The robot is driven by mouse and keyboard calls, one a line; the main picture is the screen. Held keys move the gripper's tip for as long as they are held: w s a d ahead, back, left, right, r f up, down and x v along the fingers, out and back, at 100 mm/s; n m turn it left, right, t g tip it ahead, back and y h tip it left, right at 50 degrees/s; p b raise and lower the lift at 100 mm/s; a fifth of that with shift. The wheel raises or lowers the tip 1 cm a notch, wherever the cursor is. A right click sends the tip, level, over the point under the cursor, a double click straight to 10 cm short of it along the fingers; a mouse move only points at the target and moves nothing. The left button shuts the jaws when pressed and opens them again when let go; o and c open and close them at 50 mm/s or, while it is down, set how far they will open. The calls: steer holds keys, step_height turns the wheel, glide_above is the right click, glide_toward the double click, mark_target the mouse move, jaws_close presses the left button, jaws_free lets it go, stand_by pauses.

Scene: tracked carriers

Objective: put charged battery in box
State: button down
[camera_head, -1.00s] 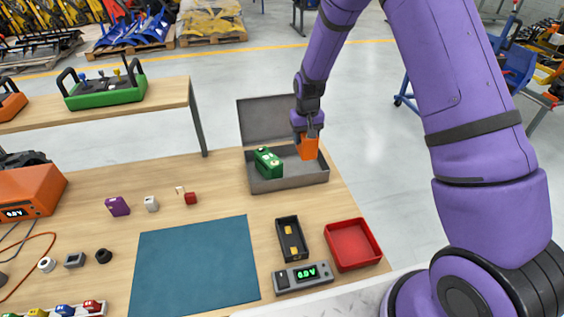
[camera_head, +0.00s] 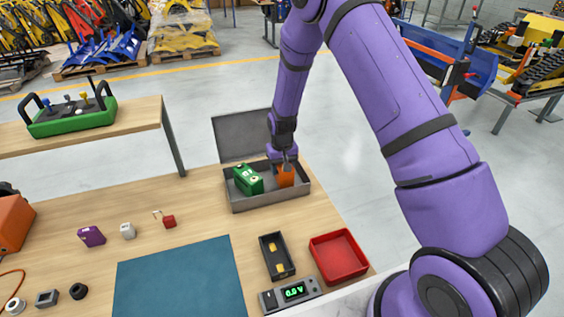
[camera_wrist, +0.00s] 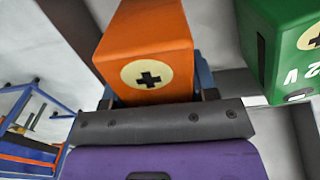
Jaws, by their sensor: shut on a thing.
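An orange battery (camera_head: 286,175) is held in my gripper (camera_head: 285,163), inside the right part of the open grey metal box (camera_head: 262,204). In the wrist view the orange battery (camera_wrist: 146,45) fills the space ahead of the jaws and shows a cream disc with a black plus mark. My gripper (camera_wrist: 152,98) is shut on it. A green battery (camera_head: 248,180) sits in the left part of the box, apart from the orange one. It also shows at the right edge of the wrist view (camera_wrist: 285,50). Whether the orange battery touches the box floor is hidden.
The box lid (camera_head: 240,135) stands open at the back. In front are a black tray with contacts (camera_head: 276,256), a meter reading about 0.0 V (camera_head: 291,294) and an empty red tray (camera_head: 338,257). A blue mat (camera_head: 180,282) and small parts lie left.

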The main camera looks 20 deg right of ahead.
steer(key=shift+f, duration=0.85)
steer(key=shift+c, duration=2)
jaws_free()
steer(key=shift+f, duration=0.15)
